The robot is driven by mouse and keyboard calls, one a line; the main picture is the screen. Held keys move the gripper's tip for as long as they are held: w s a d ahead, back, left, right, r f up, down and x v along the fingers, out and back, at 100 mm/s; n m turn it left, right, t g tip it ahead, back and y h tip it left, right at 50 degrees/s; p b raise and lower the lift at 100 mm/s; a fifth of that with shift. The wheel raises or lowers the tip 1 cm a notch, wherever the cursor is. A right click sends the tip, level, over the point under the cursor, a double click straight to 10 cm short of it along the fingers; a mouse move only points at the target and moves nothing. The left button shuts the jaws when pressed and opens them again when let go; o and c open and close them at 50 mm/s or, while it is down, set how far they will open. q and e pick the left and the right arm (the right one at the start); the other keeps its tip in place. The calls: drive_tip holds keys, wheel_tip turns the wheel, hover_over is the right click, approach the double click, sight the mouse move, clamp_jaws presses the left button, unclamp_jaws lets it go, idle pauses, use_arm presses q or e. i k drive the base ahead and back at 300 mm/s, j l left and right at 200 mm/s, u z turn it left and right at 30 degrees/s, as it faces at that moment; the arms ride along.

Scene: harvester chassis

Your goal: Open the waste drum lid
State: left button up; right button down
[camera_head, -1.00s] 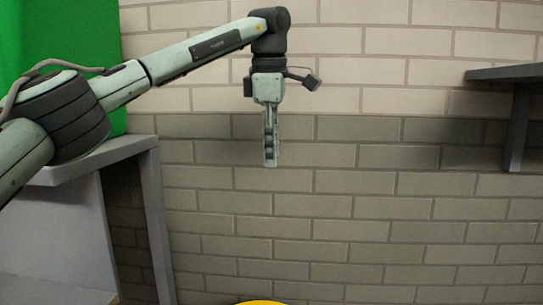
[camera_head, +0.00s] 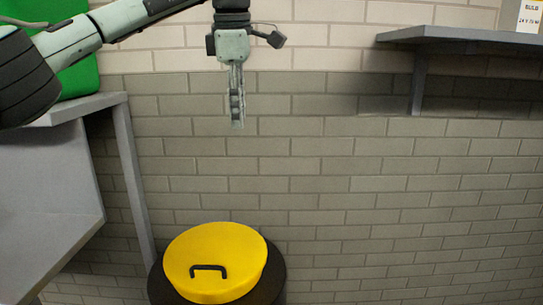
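The waste drum (camera_head: 275,284) is dark and stands low against the brick wall, with its lower part cut off by the picture's bottom edge. Its round yellow lid (camera_head: 222,250) looks closed on top. A black handle (camera_head: 208,270) sits on the near part of the lid. My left gripper (camera_head: 238,122) points straight down, well above the lid and apart from it. It is seen edge-on, so I cannot tell whether its fingers are open or shut. Nothing shows hanging from it. My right gripper is not in view.
A grey table (camera_head: 85,108) with a leg beside the drum stands at the left, with a green object (camera_head: 75,60) on it. A grey wall shelf (camera_head: 470,33) at upper right holds a labelled box (camera_head: 530,16). The space right of the drum is clear.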

sight(215, 258)
drive_tip(key=k+l, duration=0.25)
drive_tip(key=k, duration=0.15)
drive_tip(key=k+l, duration=0.25)
drive_tip(key=k, duration=0.15)
